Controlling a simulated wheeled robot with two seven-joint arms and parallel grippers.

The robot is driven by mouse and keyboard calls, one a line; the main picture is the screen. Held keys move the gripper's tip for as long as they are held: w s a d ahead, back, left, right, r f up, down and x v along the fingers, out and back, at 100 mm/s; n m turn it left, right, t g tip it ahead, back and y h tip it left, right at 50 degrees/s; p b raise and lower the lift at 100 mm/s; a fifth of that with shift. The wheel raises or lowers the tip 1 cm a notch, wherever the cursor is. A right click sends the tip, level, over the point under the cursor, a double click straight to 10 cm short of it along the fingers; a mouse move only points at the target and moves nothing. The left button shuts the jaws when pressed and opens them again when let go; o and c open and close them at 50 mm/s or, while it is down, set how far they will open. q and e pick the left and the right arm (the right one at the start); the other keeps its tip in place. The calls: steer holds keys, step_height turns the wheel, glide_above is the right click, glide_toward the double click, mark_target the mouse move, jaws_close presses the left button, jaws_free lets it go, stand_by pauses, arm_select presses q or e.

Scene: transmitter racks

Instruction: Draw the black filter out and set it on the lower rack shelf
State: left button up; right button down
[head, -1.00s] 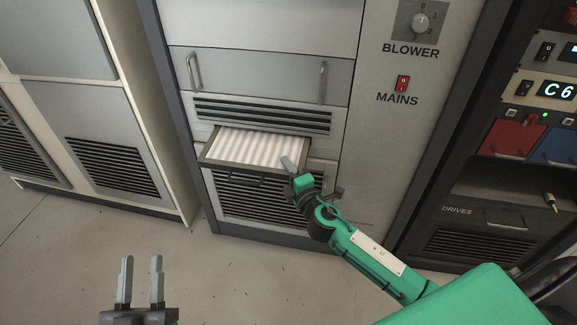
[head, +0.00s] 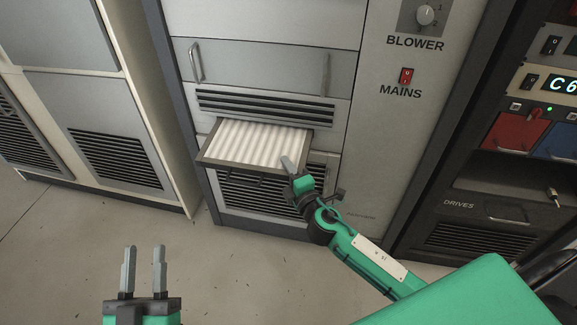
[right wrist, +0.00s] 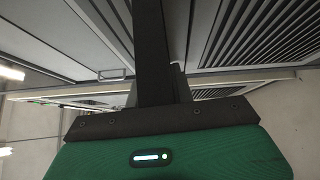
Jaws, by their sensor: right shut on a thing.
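The filter (head: 255,145), a flat tray with a black frame and white pleated media, sticks out of its slot low in the grey cabinet. It is roughly level, its rear end at the slot. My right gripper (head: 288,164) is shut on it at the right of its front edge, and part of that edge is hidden. In the right wrist view a dark finger (right wrist: 149,50) shows, but the grip itself is unclear. My left gripper (head: 144,270) is open and empty, above the floor at lower left. A dark open bay with a shelf (head: 490,185) shows low in the right rack.
Red (head: 515,132) and blue (head: 562,142) modules sit above that bay, and a drawer marked DRIVES (head: 507,211) lies below it. A vent grille (head: 245,194) is under the filter. The floor (head: 235,270) in front is clear.

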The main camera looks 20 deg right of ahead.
mark_target(283, 177)
steer(key=shift+s+a+r, duration=0.1)
steer(key=shift+s+a, duration=0.25)
steer(key=shift+s, duration=0.15)
steer(key=shift+s+a, duration=0.1)
steer(key=shift+s, duration=0.05)
steer(key=shift+s+a, duration=0.65)
steer(key=shift+s, duration=0.35)
steer(key=shift+s+a, duration=0.75)
steer(key=shift+s, duration=0.35)
steer(key=shift+s+a, duration=0.7)
steer(key=shift+s, duration=0.35)
